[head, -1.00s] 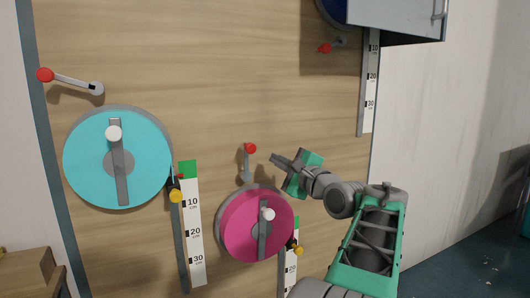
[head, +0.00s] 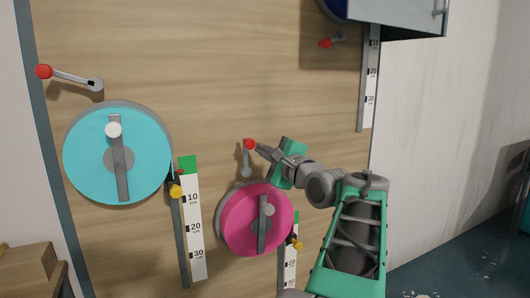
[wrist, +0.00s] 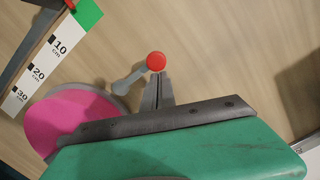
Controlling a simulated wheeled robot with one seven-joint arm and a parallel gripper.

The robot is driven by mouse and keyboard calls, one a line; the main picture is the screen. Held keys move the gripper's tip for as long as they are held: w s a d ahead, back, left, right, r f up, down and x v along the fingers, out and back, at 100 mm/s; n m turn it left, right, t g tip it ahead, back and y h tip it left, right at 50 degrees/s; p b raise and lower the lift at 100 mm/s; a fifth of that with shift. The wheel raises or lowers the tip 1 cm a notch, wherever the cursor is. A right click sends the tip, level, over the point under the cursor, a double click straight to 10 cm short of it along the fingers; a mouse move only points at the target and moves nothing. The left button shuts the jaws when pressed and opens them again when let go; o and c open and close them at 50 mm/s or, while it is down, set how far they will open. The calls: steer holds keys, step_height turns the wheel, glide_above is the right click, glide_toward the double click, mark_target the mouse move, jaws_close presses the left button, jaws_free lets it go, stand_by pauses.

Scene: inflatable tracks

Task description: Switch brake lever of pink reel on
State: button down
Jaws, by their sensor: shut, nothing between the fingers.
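The pink reel (head: 240,225) is mounted on the wooden board, with a grey crank and a pale knob on its face. It also shows in the wrist view (wrist: 62,122). Its brake lever (head: 246,160) stands nearly upright just above the reel, with a red ball (head: 250,144) at its top. In the wrist view the red ball (wrist: 156,61) is right at the tips of my gripper (wrist: 159,76). My gripper (head: 258,149) is shut and empty, on the right side of the red ball. I cannot tell whether it touches the ball.
A cyan reel (head: 80,150) with its own red-tipped lever (head: 70,76) is at the left. A blue reel (head: 333,10) and a grey cabinet (head: 400,15) are at upper right. Scale strips (head: 193,230) run down the board. A box (head: 25,265) stands at lower left.

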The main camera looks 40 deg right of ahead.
mark_target(247, 153)
steer(key=shift+a+n, duration=0.25)
steer(key=shift+n, duration=0.05)
steer(key=shift+w+a+r+n+b, duration=0.1)
steer(key=shift+w+a+n+b, duration=0.05)
steer(key=shift+a+n+b, duration=0.35)
steer(key=shift+w+a+r+n+b, duration=0.15)
steer(key=shift+a+n+b, duration=0.15)
steer(key=shift+n, duration=0.3)
steer(key=w+a+f+n+g+b, duration=0.1)
steer(key=w+a+f+n+b, duration=0.1)
steer(key=a+n+b, duration=0.4)
steer(key=f+n+b, duration=0.1)
steer(key=n+b, duration=0.1)
steer(key=n, duration=0.1)
steer(key=shift+a+f+n+g, duration=0.15)
steer(key=shift+a+n+g, duration=0.15)
steer(key=shift+f, duration=0.1)
